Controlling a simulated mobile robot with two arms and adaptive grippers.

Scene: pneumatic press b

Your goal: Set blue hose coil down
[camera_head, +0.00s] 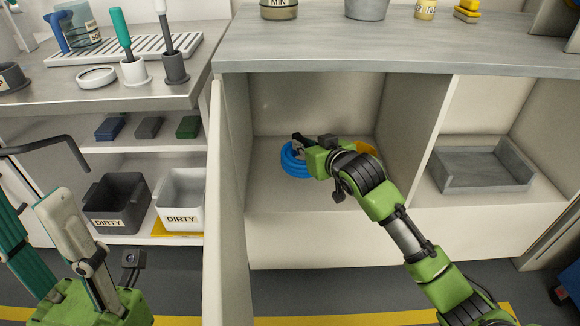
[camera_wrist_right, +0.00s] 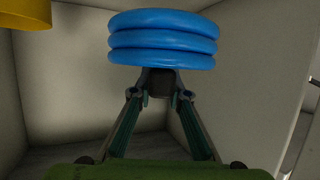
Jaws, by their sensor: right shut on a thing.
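The blue hose coil (camera_head: 293,164) is inside the open middle compartment of the cabinet, low over its floor (camera_head: 290,197). I cannot tell whether it touches the floor. My right gripper (camera_head: 298,146) reaches into the compartment and is shut on the coil. In the right wrist view the coil (camera_wrist_right: 161,40) shows as stacked blue rings at the fingertips (camera_wrist_right: 160,84). My left gripper (camera_head: 38,205) is at the lower left, with its fingers apart and empty, away from the coil.
A yellow object (camera_head: 368,149) sits right of the coil, partly behind my right gripper. An open cabinet door (camera_head: 222,200) stands left of the compartment. A grey tray (camera_head: 482,168) is in the right compartment. Bins marked DIRTY (camera_head: 116,202) stand on the left shelf.

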